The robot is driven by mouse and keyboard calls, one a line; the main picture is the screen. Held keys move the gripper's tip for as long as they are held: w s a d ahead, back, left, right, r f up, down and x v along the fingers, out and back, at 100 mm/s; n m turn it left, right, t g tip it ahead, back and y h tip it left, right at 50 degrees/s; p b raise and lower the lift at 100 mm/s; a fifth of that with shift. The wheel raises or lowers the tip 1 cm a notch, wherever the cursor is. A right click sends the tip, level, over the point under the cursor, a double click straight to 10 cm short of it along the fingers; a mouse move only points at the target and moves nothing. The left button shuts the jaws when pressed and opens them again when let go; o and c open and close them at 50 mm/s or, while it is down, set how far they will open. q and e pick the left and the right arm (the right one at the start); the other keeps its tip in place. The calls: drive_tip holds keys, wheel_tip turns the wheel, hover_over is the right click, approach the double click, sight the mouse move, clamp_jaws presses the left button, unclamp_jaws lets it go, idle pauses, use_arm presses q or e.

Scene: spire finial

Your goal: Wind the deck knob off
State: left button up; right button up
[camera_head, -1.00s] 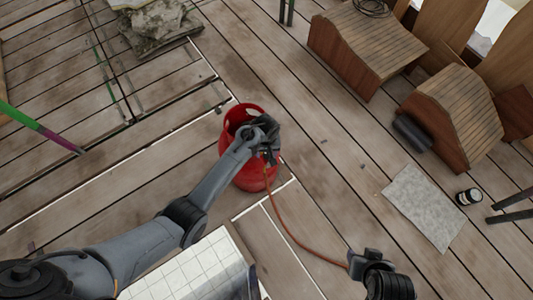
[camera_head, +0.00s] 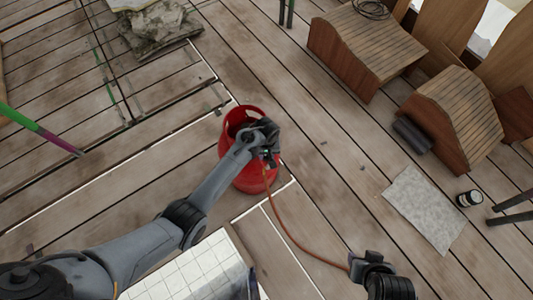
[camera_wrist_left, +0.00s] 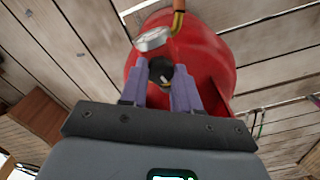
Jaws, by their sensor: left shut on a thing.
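A red gas bottle (camera_head: 252,183) with a cut-out collar stands on the plank deck, left of the middle of the head view. My left gripper (camera_head: 268,150) is over its top. In the left wrist view, the fingers of my left gripper (camera_wrist_left: 160,85) are shut on a small dark knob (camera_wrist_left: 160,69) at the red bottle (camera_wrist_left: 212,60). A round pale gauge (camera_wrist_left: 152,39) sits just beyond the knob. An orange hose (camera_head: 283,228) runs from the bottle to a dark end part (camera_head: 364,266) at bottom right, which may be my right gripper; its jaws cannot be made out.
A white tiled panel (camera_head: 190,273) lies below my left arm. A grey sheet (camera_head: 425,209) and a small can (camera_head: 468,198) lie at right. Brown wooden blocks (camera_head: 365,45) stand at upper right. The planks right of the bottle are mostly clear.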

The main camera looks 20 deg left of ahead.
use_arm(q)
drive_tip(key=shift+r+m+p, duration=0.2)
drive_tip(key=shift+m+p, duration=1.4)
drive_tip(key=shift+p, duration=0.2)
drive_tip(key=m+p, duration=0.1)
drive_tip(key=m, duration=0.1)
drive_tip(key=shift+m+p, duration=0.3)
drive_tip(key=m+p, duration=0.1)
drive_tip(key=m, duration=0.1)
drive_tip(key=shift+f+m, duration=0.15)
drive_tip(key=shift+m, duration=0.25)
drive_tip(key=m, duration=0.2)
drive_tip(key=shift+m, duration=0.4)
drive_tip(key=m, duration=0.2)
drive_tip(key=shift+f+m, duration=0.1)
drive_tip(key=shift+m, duration=0.2)
drive_tip(key=m, duration=0.3)
drive_tip(key=shift+m, duration=1.8)
